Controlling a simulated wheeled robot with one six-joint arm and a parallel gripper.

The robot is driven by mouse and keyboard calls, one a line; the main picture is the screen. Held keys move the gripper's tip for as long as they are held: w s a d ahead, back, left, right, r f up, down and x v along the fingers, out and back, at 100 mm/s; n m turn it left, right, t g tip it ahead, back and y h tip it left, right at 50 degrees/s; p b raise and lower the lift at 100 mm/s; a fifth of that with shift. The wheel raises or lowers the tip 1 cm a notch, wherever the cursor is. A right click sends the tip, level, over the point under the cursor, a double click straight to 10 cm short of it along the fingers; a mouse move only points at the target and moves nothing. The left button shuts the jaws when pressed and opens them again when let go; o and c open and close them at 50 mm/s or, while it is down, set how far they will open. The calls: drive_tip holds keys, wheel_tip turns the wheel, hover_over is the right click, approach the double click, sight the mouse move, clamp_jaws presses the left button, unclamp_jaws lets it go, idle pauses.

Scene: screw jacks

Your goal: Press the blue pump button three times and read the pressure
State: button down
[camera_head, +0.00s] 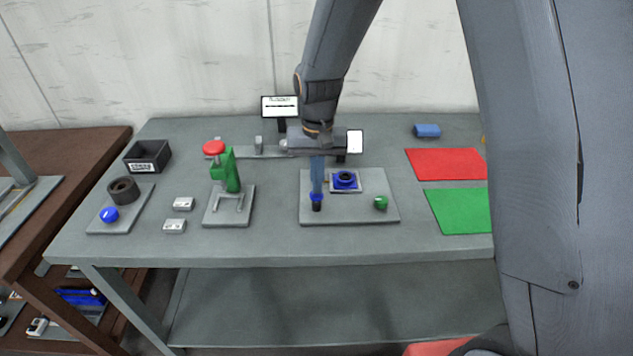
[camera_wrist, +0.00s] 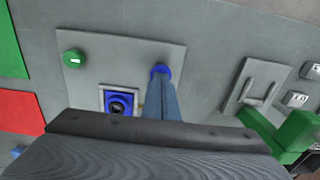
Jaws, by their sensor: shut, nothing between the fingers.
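The blue pump button (camera_head: 316,197) sits on a dark post on a grey plate (camera_head: 350,215). In the wrist view the blue button (camera_wrist: 160,69) shows just past my fingertips. My gripper (camera_head: 317,188) points down with its blue-grey fingers shut and empty. Its tips (camera_wrist: 161,82) are at the top of the button; I cannot tell whether they touch it or how far it is pressed. A small white screen (camera_head: 355,141) stands behind the plate, partly behind my gripper; no reading is legible.
The same plate carries a blue block with a dark ring (camera_head: 345,180) and a green knob (camera_head: 381,202). A green stand with a red top (camera_head: 214,147) is to the left. A larger display (camera_head: 280,106) stands behind. Red (camera_head: 445,163) and green (camera_head: 460,211) mats lie right.

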wheel_tip(320, 180, up, 12)
drive_tip(key=b, duration=0.2)
drive_tip(key=shift+w+b, duration=0.15)
drive_tip(key=shift+b, duration=0.2)
idle(0.4)
drive_tip(key=shift+s+a+r+t+b, duration=0.1)
drive_tip(key=shift+s+r+t+b, duration=0.1)
drive_tip(key=shift+s+t+b, duration=0.3)
drive_tip(key=shift+s+r+t+b, duration=0.2)
drive_tip(key=shift+s+t, duration=0.45)
drive_tip(key=shift+s, duration=0.1)
drive_tip(key=shift+s+a+r+t+b, duration=0.1)
drive_tip(key=shift+s+r+t+b, duration=0.1)
drive_tip(key=shift+s+t+b, duration=0.3)
drive_tip(key=shift+s, duration=0.15)
drive_tip(key=p+x, duration=0.1)
drive_tip(key=x, duration=0.3)
drive_tip(key=p+x, duration=0.1)
drive_tip(key=x, duration=0.3)
drive_tip(key=s+p+x, duration=0.1)
drive_tip(key=x, duration=0.3)
drive_tip(key=shift+w+d+f, duration=0.15)
drive_tip(key=shift+f, duration=0.3)
drive_tip(key=shift+f+p, duration=0.3)
drive_tip(key=shift+f, duration=0.35)
